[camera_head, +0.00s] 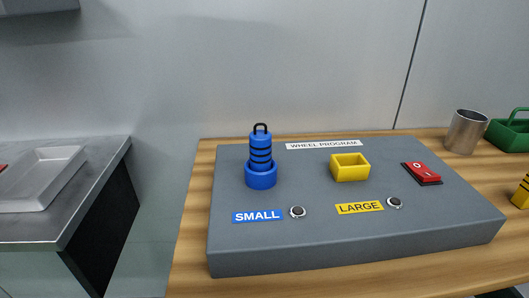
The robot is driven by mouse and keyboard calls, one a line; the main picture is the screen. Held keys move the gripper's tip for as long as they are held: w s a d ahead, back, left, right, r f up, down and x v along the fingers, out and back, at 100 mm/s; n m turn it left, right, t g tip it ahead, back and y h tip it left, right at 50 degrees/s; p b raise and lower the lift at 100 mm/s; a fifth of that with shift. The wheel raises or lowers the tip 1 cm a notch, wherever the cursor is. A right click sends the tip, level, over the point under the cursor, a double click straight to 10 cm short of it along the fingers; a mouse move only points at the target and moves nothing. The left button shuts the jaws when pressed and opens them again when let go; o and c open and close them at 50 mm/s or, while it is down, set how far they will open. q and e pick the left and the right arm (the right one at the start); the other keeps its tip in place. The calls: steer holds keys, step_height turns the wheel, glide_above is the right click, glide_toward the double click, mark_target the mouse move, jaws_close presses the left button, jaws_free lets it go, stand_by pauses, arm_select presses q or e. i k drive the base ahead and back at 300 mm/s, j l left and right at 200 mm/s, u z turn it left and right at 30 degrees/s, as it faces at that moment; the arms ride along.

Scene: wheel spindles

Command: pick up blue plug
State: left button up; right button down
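The blue plug (261,152) stands upright in a round blue base (261,178) on the left part of the grey panel (330,244). It has several black rings and a black loop handle on top. The base hides its lower end. A blue label reading SMALL (257,216) lies in front of it. Neither of my grippers shows in the head view.
A square yellow socket (350,168) and a red switch (422,172) sit right of the plug. A metal cup (466,131), a green basket (510,132) and a partly cut-off yellow-black object (522,192) are at the right. A grey counter with a tray (38,181) stands left.

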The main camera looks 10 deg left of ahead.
mark_target(260, 140)
steer(key=l+u, duration=0.15)
steer(key=l, duration=0.45)
steer(key=l+u, duration=0.15)
steer(key=l, duration=0.4)
steer(key=k+l+u, duration=0.15)
steer(key=l, duration=0.45)
